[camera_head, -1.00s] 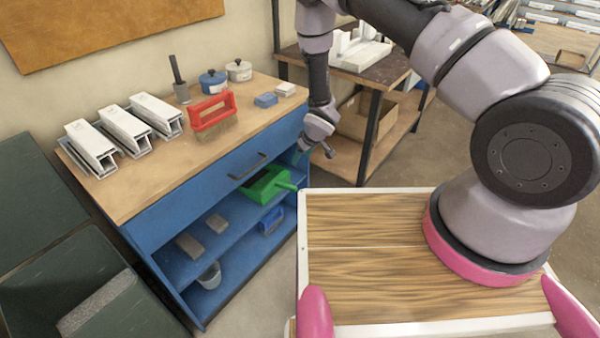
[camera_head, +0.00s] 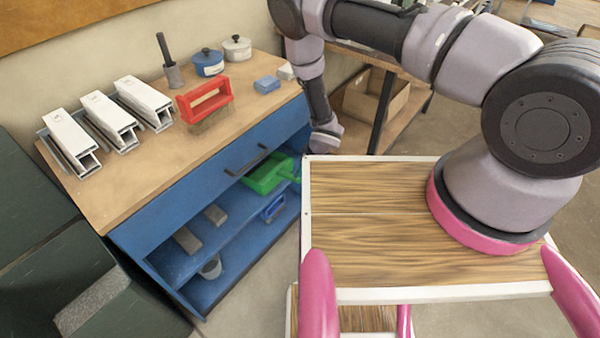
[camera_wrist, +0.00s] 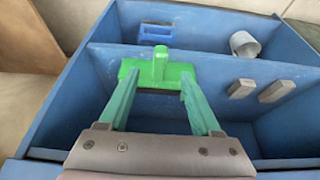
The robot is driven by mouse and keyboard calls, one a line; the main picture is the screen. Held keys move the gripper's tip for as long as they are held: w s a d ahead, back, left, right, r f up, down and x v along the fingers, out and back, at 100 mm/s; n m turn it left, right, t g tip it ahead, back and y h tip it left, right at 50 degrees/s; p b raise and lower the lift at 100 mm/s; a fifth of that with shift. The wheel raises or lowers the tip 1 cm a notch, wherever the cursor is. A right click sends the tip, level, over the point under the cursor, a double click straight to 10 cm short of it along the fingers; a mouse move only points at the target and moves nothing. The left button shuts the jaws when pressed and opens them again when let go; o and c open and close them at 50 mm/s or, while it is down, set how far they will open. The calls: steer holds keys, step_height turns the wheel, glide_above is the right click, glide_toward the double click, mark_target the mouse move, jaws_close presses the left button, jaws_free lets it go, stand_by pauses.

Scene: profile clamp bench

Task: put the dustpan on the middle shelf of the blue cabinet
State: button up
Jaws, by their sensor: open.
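The green dustpan (camera_head: 266,177) lies inside the open front of the blue cabinet (camera_head: 185,185), at the right end of the middle level, in line with two grey blocks. In the wrist view the dustpan (camera_wrist: 160,66) has its handle pointing out past the blue shelf edge (camera_wrist: 205,66). My gripper (camera_wrist: 158,78) is open. In the head view the fingers are mostly hidden behind my deck's edge.
Grey blocks (camera_wrist: 242,88) lie on the same shelf. A blue-handled item (camera_head: 272,208) and a grey bucket (camera_head: 210,268) sit on the level below. On the worktop stand a red brush (camera_head: 205,100), white profiles (camera_head: 70,140) and pots (camera_head: 208,62). A side table with a cardboard box (camera_head: 370,100) is behind.

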mark_target(295, 179)
steer(key=x, duration=1)
steer(key=shift+f, duration=0.1)
jaws_close()
stand_by(1.2)
